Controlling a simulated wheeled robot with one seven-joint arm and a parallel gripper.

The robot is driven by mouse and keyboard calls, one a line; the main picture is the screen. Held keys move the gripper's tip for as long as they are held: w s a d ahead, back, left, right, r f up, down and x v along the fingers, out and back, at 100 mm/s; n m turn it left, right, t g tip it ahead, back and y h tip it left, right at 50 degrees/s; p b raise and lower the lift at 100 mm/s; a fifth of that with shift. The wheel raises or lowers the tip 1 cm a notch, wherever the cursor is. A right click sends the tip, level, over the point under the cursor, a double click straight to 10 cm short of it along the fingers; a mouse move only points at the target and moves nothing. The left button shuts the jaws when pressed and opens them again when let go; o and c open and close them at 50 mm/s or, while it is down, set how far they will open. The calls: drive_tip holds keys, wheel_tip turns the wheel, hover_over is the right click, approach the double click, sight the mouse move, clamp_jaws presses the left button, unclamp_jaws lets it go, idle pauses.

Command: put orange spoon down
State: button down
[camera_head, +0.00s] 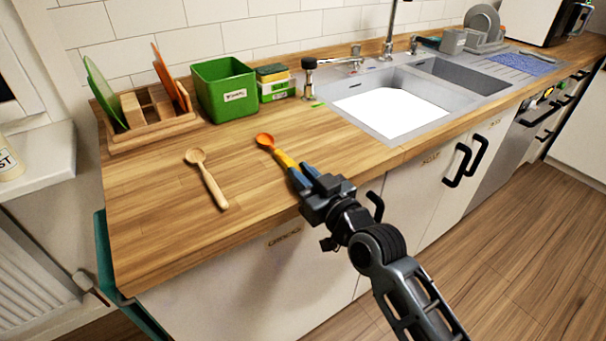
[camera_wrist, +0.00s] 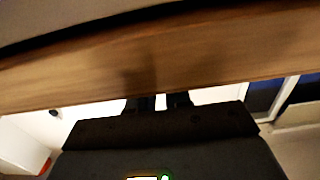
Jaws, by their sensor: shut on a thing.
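The orange spoon (camera_head: 265,141) has an orange bowl and a yellow-orange handle. In the head view its handle runs into the jaws of my gripper (camera_head: 297,174), which is shut on it. The bowl points up and left, away from my gripper, over the wooden counter (camera_head: 150,230). I cannot tell whether the spoon touches the counter. In the wrist view the dark fingers of my gripper (camera_wrist: 158,102) show against the counter's front edge (camera_wrist: 200,58); the spoon does not show there.
A wooden spoon (camera_head: 206,178) lies on the counter to the left. Behind are a wooden rack (camera_head: 150,132) with boards, a green bin (camera_head: 225,92), sponges (camera_head: 273,83) and a soap dispenser (camera_head: 309,80). The sink (camera_head: 400,100) is to the right. The front left of the counter is clear.

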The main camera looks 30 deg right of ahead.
drive_tip(key=shift+f, duration=0.2)
drive_tip(key=c, duration=1.1)
unclamp_jaws()
drive_tip(key=shift+r, duration=0.1)
drive_tip(key=shift+o, duration=0.2)
drive_tip(key=shift+r, duration=0.15)
drive_tip(key=s+b, duration=0.1)
drive_tip(key=s, duration=1.1)
